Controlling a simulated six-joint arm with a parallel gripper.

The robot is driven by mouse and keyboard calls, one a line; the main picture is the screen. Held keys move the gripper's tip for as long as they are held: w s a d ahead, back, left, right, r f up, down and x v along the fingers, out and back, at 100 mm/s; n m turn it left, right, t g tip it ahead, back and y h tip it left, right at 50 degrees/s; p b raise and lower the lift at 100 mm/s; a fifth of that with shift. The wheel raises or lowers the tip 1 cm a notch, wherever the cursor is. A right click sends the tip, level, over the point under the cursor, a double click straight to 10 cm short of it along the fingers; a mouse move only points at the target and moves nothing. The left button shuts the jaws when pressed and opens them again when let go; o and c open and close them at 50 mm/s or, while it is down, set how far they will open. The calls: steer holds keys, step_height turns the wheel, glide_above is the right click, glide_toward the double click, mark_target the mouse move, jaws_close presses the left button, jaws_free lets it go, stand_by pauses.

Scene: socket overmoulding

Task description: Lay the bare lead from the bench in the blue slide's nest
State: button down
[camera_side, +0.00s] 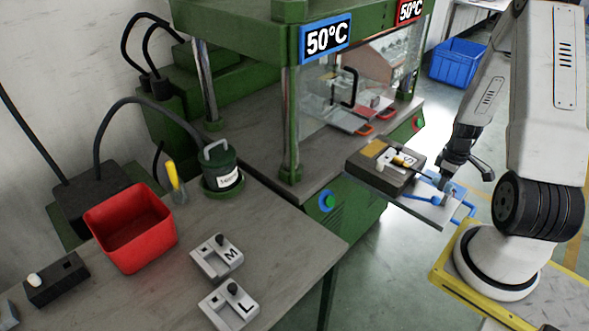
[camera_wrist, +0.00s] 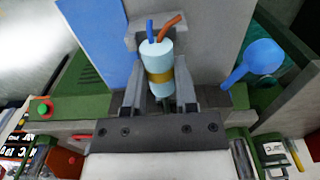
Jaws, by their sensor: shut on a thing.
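The bare lead (camera_wrist: 158,62) is a pale blue cylinder with a brass band and a blue and an orange wire at one end. My gripper (camera_wrist: 159,98) is shut on it, one finger on each side. In the side view my gripper (camera_side: 452,178) is low over the blue slide (camera_side: 424,210), a pale plate with a blue handle, pulled out from the press. The lead shows there only as a small pale blue patch, mostly hidden. Grey metal shows just behind the lead in the wrist view. I cannot tell whether the lead touches the nest.
A dark block with an S-marked piece (camera_side: 404,160) stands beside the slide, close to my gripper. A blue round-ended lever (camera_wrist: 262,58) is right of the lead. The green press (camera_side: 290,130) is behind.

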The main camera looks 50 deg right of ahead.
steer(key=shift+c, duration=1.6)
jaws_free()
steer(key=shift+r, duration=0.15)
steer(key=shift+r, duration=3.75)
